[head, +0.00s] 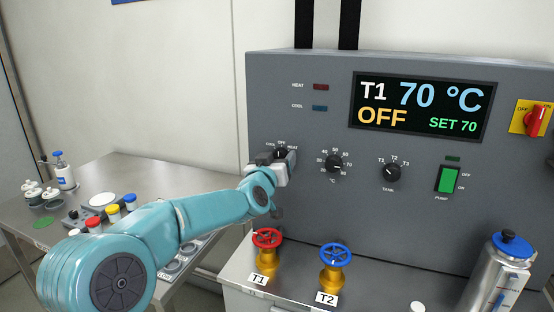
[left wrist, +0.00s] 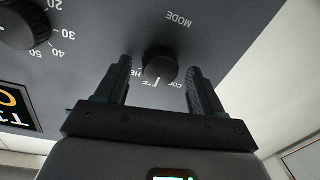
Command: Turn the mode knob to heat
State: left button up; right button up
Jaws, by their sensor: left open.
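The mode knob (left wrist: 160,66) is a black ridged dial on the grey control panel (head: 310,220), under the MODE label in the left wrist view, which sees the panel upside down. My left gripper (left wrist: 160,80) is open, with one finger on each side of the knob. I cannot tell whether the fingers touch it. In the head view my left gripper (head: 281,158) covers most of the knob, and the COOL, OFF and HEAT marks show just above. The display (head: 424,106) reads T1, 70 °C, OFF, SET 70. My right gripper is not in view.
A temperature knob (head: 333,163), a tank knob (head: 392,172) and a green pump switch (head: 447,179) sit to the right. Red (head: 267,238) and blue (head: 335,254) valve wheels stand below. A steel canister (head: 497,275) is at right, and a side table (head: 110,172) holds bottles and jars.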

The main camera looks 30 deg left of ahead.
pick_arm(q)
jog(key=c, duration=1.1)
jog(key=shift+o, duration=0.2)
jog(key=shift+m, duration=0.4)
jog(key=shift+r+m+p, duration=0.1)
jog(key=shift+m+p, duration=0.2)
jog(key=shift+m, duration=0.3)
jog(key=m, duration=0.2)
jog(key=shift+m, duration=0.4)
jog(key=m, duration=0.5)
jog(key=shift+t, duration=0.3)
jog(key=shift+m, duration=0.3)
